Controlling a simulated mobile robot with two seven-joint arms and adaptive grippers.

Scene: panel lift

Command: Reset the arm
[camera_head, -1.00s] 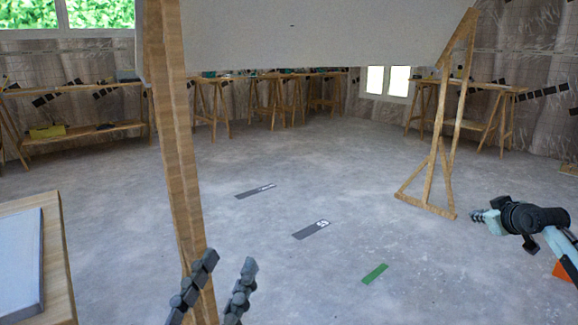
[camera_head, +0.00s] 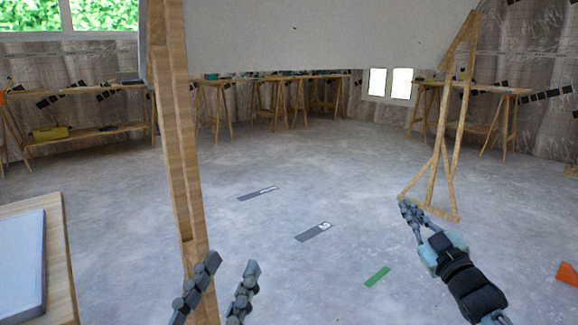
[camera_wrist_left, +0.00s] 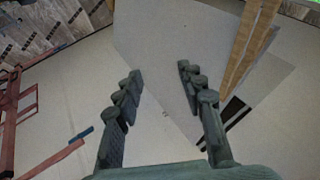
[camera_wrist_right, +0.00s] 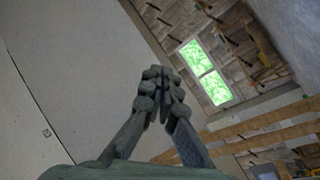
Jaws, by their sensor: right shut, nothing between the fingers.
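My left gripper (camera_head: 226,285) is at the bottom of the head view, beside the lower end of the near wooden post. Its two fingers stand apart with nothing between them, and they also show spread and empty in the left wrist view (camera_wrist_left: 160,85). My right gripper (camera_head: 408,207) is at the lower right of the head view, pointing up and to the left, in front of the foot of the far wooden frame. In the right wrist view (camera_wrist_right: 162,75) its fingertips are together and hold nothing.
A large pale panel (camera_head: 310,35) rests high on the wooden post (camera_head: 180,170) and the wooden frame (camera_head: 440,165). A table corner (camera_head: 68,275) is at lower left. Workbenches (camera_head: 90,135) line the walls. The middle floor is clear apart from flat strips (camera_head: 313,232).

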